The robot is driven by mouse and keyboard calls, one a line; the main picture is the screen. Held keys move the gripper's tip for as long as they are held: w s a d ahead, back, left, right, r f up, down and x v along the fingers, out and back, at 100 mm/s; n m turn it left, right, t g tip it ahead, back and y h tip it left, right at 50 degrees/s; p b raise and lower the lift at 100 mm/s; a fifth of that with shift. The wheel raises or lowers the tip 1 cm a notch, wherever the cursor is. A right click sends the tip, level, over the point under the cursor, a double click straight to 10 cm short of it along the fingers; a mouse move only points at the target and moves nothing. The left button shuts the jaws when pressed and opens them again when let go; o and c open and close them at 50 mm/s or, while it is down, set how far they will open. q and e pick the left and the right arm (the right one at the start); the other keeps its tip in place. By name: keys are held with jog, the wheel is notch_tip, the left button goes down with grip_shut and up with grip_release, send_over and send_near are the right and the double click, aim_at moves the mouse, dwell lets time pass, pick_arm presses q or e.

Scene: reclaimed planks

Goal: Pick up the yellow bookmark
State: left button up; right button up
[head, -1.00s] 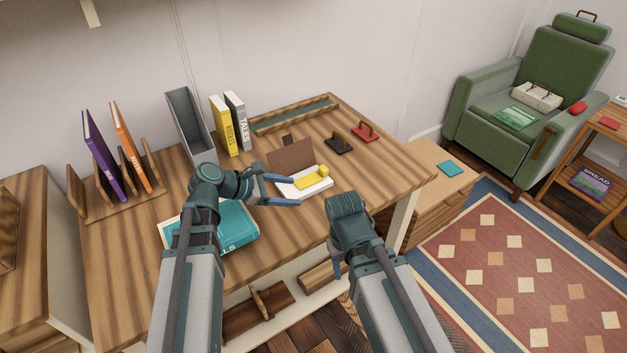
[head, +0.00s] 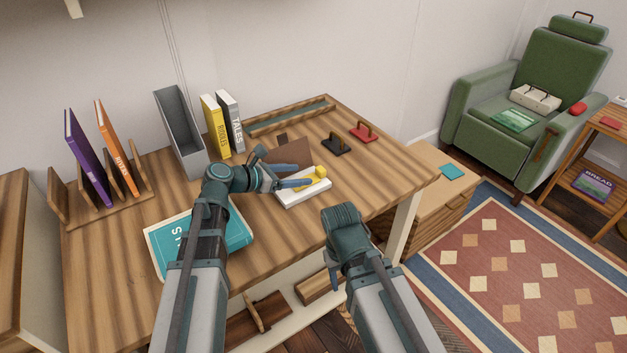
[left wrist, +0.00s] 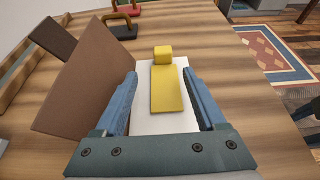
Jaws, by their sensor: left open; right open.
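The yellow bookmark (left wrist: 167,90) lies flat on a white block or shallow box (left wrist: 150,123), with a raised yellow knob at its far end. In the head view the bookmark (head: 318,174) is partly covered by my left gripper. My left gripper (head: 293,172) is open over the white block; in the left wrist view its two fingers (left wrist: 165,95) stand on either side of the bookmark, apart from it. My right gripper (head: 338,285) hangs in front of the desk's front edge, away from the bookmark; its fingers are mostly hidden behind its arm.
A brown upright panel (head: 291,154) stands just behind the white block. Black (head: 337,145) and red (head: 363,133) handled pieces sit further back. A teal book (head: 180,236) lies under my left arm. A grey file holder (head: 181,130) and upright books (head: 216,124) stand at the back.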

aim_at(317, 172)
pick_arm(q)
jog(key=shift+w+d+f, duration=0.1)
jog(key=shift+d, duration=0.15)
jog(key=x, duration=0.1)
jog(key=b+x, duration=0.1)
jog(key=x, duration=0.3)
jog(key=shift+d+r, duration=0.25)
grip_shut()
